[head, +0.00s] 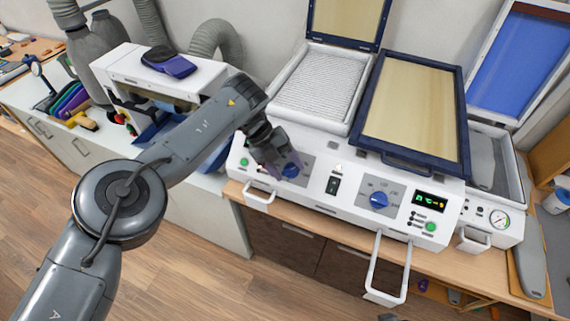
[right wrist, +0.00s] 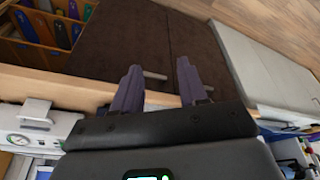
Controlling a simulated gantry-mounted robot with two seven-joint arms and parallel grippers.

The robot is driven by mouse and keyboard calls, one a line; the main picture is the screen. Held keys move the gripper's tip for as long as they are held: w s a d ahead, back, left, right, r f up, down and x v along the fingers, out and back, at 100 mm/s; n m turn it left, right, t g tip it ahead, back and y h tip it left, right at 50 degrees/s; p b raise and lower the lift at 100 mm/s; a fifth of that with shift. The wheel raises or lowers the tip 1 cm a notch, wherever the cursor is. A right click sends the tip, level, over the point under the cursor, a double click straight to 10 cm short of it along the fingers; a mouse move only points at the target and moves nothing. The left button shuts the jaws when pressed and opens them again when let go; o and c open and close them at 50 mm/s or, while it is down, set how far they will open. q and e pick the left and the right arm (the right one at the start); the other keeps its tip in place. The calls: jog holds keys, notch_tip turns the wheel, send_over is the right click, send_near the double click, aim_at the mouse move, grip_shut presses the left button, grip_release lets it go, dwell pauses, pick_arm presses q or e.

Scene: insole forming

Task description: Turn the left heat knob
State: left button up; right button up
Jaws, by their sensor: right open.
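The left heat knob (head: 291,170) is blue and sits on a grey dial plate on the white front panel of the heating machine (head: 335,211). Whether the fingers touch or grip the knob cannot be told. A second blue knob (head: 379,200) sits on the right half of the panel. My right gripper (right wrist: 160,68) shows in the right wrist view, open and empty, pointing towards dark brown cabinet fronts.
A black switch (head: 333,185) lies between the knobs. A lit display (head: 430,201) and a green button (head: 431,227) are at the right. White handles (head: 259,195) stick out in front.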

pick_arm(q)
jog(key=shift+o, duration=1)
jog(key=shift+a+r, duration=0.1)
jog(key=shift+r, duration=0.05)
jog(key=v, duration=1)
jog(key=shift+r, duration=0.2)
jog(key=shift+w+a, duration=0.1)
jog(key=shift+a, duration=0.05)
